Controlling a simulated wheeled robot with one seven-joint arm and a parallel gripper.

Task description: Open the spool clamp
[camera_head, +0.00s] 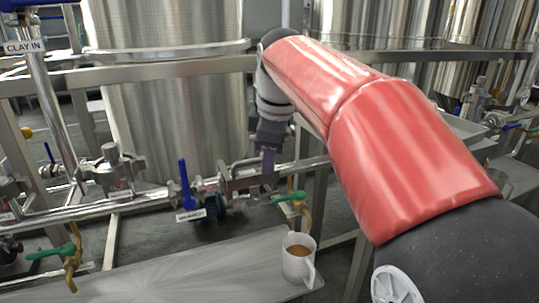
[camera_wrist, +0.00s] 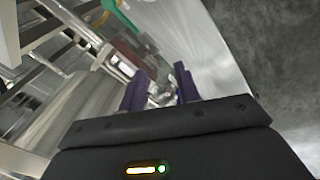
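My gripper (camera_head: 268,162), with purple fingers, points down at the steel pipe run just right of the blue valve handle. In the wrist view my gripper (camera_wrist: 160,78) has its two fingers spread apart. A small shiny metal fitting (camera_wrist: 161,98) shows between them; I cannot tell whether the fingers touch it. In the head view, metal clamp fittings (camera_head: 238,176) sit on the pipe beside the fingers, partly hidden by them. I cannot tell for certain which is the spool clamp, or whether it is open.
A blue valve handle (camera_head: 184,184) stands up left of my gripper, and a green handle (camera_head: 290,196) lies to its right. A white coffee mug (camera_head: 298,259) stands on the metal shelf (camera_head: 200,268) in front. A frame rail (camera_head: 150,68) and large steel tanks (camera_head: 170,120) are behind.

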